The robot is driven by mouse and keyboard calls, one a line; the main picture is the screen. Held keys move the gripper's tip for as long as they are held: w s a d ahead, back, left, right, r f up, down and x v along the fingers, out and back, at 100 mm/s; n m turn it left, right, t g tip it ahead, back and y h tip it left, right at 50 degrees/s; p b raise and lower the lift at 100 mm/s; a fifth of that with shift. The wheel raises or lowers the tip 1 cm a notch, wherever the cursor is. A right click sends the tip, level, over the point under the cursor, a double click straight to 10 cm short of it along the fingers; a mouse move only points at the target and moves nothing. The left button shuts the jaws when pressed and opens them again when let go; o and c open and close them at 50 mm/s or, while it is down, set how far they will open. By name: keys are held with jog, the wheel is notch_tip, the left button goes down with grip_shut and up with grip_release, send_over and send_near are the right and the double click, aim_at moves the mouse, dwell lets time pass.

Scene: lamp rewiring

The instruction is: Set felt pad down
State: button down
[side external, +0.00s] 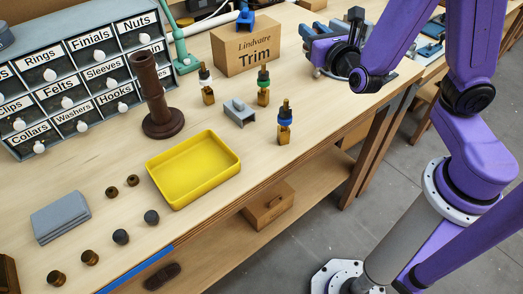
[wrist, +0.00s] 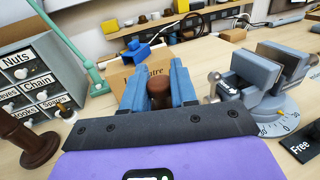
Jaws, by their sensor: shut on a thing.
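My gripper (wrist: 158,88) is shut on a small brown round piece (wrist: 159,97), which I take to be the felt pad. The blue fingers stand on either side of it and hide part of it. The held piece cannot be made out there. I cannot tell how far it is above the bench.
A grey vise (wrist: 265,75) is close on the right in the wrist view.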

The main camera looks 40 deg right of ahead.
jog(key=s+a+n+g+y, duration=0.1)
jog(key=s+a+n+y, duration=0.5)
jog(key=a, duration=0.5)
jog(key=s+a+n+y, duration=0.2)
jog(key=a+n+y, duration=0.1)
jog(key=a+y, duration=0.65)
jog(key=shift+h, duration=0.85)
jog(key=shift+w+a+f, duration=0.1)
jog(key=shift+a+f, duration=0.1)
jog(key=shift+f, duration=2.3)
jog(key=shift+w+a+f, duration=0.1)
jog(key=shift+a+f, duration=0.15)
jog(key=shift+f, duration=2.2)
jog(key=shift+w+a+f, duration=0.1)
jog(key=shift+a+f, duration=0.1)
jog(key=shift+f, duration=2.3)
jog(key=shift+f, duration=0.1)
jog(key=c, duration=0.9)
grip_release()
